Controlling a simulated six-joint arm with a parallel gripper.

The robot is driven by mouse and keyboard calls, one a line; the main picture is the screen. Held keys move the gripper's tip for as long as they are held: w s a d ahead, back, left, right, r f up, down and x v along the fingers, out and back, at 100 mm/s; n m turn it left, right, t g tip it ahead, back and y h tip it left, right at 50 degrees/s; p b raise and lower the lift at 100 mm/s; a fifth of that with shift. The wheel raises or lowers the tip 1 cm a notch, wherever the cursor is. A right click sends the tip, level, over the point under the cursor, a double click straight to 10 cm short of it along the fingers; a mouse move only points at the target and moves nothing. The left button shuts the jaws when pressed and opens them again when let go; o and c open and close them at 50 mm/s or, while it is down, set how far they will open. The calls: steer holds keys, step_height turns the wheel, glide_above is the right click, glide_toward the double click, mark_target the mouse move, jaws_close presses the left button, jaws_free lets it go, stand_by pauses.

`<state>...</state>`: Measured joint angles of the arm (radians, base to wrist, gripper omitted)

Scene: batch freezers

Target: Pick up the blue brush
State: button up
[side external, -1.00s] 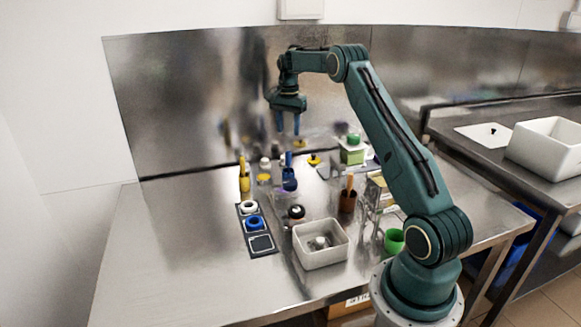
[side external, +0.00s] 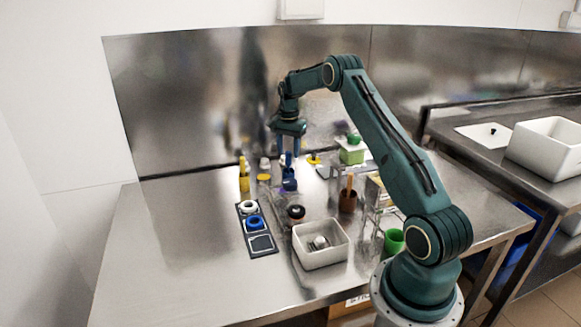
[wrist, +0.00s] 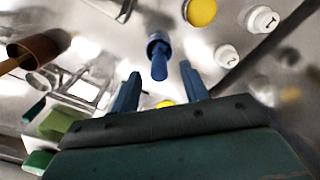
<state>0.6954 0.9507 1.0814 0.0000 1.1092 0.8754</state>
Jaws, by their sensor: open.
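The blue brush (side external: 289,178) stands upright on the steel table, handle up, in the side view. In the wrist view the blue brush (wrist: 158,58) lies ahead of the fingertips, roughly between their lines. My gripper (side external: 289,152) points down with both blue fingers apart, just above the brush's handle. Whether a finger touches the handle cannot be told.
A yellow bottle (side external: 244,176) stands left of the brush. A brown cup (side external: 348,199) and green-lidded container (side external: 352,151) are to the right. The table's left part is clear.

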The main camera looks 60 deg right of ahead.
mark_target(288, 164)
steer(key=shift+f, duration=2)
steer(key=shift+c, duration=0.5)
jaws_close()
